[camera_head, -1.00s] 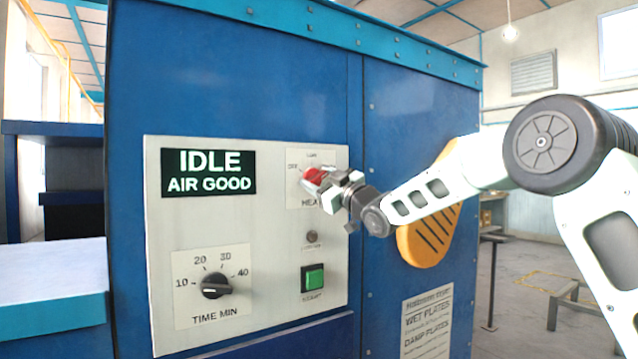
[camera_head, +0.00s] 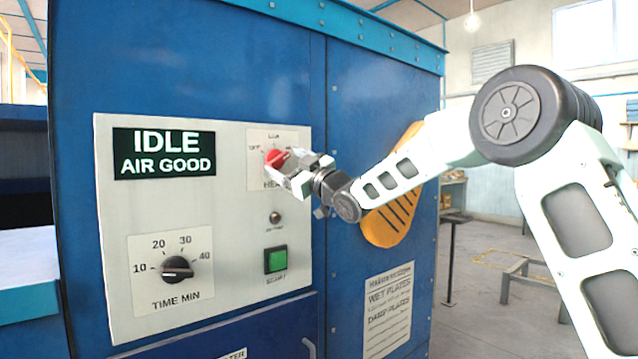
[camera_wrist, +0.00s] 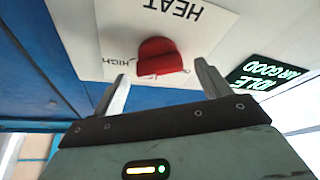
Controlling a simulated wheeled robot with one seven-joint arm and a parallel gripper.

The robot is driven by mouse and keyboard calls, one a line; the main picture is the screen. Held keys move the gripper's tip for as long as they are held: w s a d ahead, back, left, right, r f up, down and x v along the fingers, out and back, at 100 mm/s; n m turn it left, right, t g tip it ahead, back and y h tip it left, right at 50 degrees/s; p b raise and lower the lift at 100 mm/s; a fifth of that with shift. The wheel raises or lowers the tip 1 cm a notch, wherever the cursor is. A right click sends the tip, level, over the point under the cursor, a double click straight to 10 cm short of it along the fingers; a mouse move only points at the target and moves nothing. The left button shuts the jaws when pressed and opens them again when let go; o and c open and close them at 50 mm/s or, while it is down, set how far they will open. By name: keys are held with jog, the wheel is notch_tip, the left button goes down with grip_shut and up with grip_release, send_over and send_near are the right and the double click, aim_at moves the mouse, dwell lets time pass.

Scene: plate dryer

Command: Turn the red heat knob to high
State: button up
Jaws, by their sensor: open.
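The red heat knob (camera_head: 277,159) sits on the white HEAT plate (camera_head: 258,178) at the upper right of the control panel. In the head view my gripper (camera_head: 288,172) is right beside the knob and covers the right part of its plate. In the wrist view the red knob (camera_wrist: 160,57) lies ahead of and between the two open fingers of my gripper (camera_wrist: 160,80). The fingers are apart and a gap shows between them and the knob. In the head view the HIGH mark is hidden behind my gripper.
The display (camera_head: 165,153) reads IDLE, AIR GOOD. A black time knob (camera_head: 177,269) is at the lower left of the panel. A small dark indicator (camera_head: 274,217) and a green start button (camera_head: 275,260) sit below the heat knob. An orange slotted piece (camera_head: 385,222) is to the right.

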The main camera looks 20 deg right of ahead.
jog(key=b+v, duration=0.2)
jog(key=v, duration=1.3)
jog(key=shift+w, duration=0.1)
